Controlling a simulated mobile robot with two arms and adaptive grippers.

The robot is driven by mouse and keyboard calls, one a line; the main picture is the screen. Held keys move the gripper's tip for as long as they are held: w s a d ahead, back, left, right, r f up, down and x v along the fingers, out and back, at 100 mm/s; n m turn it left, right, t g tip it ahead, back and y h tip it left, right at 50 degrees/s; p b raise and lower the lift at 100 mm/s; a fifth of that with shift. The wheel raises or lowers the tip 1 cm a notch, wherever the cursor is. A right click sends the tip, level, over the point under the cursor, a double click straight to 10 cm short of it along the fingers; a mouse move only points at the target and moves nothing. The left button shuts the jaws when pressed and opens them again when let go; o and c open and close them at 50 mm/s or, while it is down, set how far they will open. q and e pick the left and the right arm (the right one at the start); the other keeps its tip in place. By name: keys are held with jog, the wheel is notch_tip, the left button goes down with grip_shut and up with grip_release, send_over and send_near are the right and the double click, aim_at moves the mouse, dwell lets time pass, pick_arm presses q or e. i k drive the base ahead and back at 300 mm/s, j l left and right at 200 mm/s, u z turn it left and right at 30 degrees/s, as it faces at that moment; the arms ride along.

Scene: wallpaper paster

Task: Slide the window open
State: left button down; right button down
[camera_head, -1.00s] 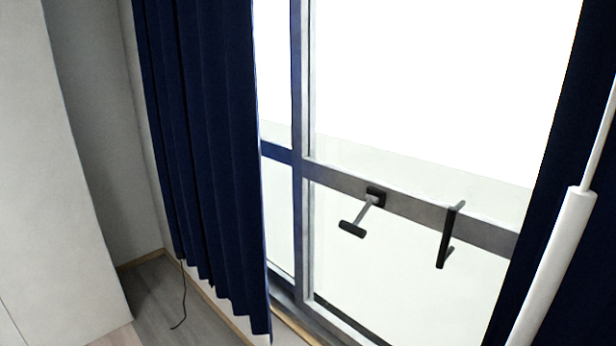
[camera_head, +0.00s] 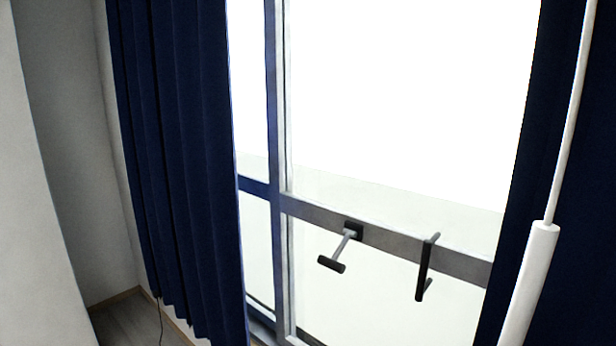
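The window (camera_head: 282,180) fills the middle of the head view, with a grey frame and bright panes. A grey horizontal rail (camera_head: 385,239) crosses it. A T-shaped handle (camera_head: 338,256) with a dark grip sticks out from a dark square mount on the rail. To its right, a dark upright bar handle (camera_head: 424,268) is fixed to the same rail. I cannot tell from this view whether the window is slightly open. Neither of my grippers shows.
A dark blue curtain (camera_head: 180,170) hangs left of the window, another (camera_head: 582,200) hangs at the right. A white pole with a thicker lower part (camera_head: 530,285) stands in front of the right curtain. A pale wall panel (camera_head: 35,230) is at the left. Some floor (camera_head: 130,318) shows at the lower left.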

aim_at(475, 268)
jog(key=z, duration=0.85)
jog(key=i+j, duration=0.05)
jog(key=j, duration=0.05)
